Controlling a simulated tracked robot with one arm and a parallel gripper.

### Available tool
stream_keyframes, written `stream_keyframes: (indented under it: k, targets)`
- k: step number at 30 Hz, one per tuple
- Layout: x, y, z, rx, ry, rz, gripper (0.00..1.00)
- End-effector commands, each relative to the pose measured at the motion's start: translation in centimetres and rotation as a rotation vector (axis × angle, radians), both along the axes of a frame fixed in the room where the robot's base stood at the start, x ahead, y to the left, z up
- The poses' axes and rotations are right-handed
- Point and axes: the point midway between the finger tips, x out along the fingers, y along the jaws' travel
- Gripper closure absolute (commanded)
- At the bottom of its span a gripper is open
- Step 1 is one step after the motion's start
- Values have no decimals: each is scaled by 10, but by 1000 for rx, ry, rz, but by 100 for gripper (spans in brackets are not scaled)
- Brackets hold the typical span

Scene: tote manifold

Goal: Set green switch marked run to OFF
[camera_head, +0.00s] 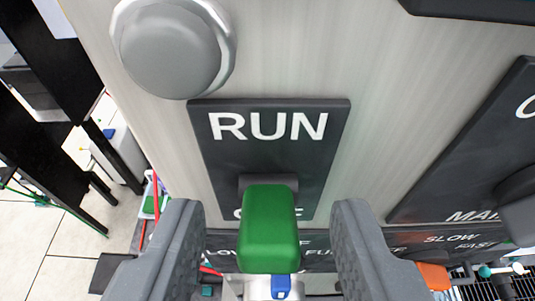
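The green switch (269,228) sticks out from a dark plate (268,150) marked RUN at its top. A lower label on the plate is mostly hidden behind the switch; I cannot read all of it. The switch handle points toward me and covers the plate's lower part. My gripper (270,250) is open. One grey finger is left of the green handle and one is right of it, with a visible gap on both sides. Neither finger appears to touch it.
A round grey knob (170,50) sits on the metal panel above left. Another dark plate (480,150) with a dark knob (518,205) is at the right. Labels reading SLOW and FAST show below it. Floor and black furniture (50,150) are at the left.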

Motion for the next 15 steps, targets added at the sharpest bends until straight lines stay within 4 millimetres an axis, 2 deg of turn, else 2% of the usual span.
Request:
stream_keyframes:
  k: [5,13,14,15]
  targets:
    - [13,-1,-4,1,-2,1,60]
    - [14,0,-5,1,-3,1,60]
    - [14,0,-5,1,-3,1,66]
    - [14,0,-5,0,-2,1,77]
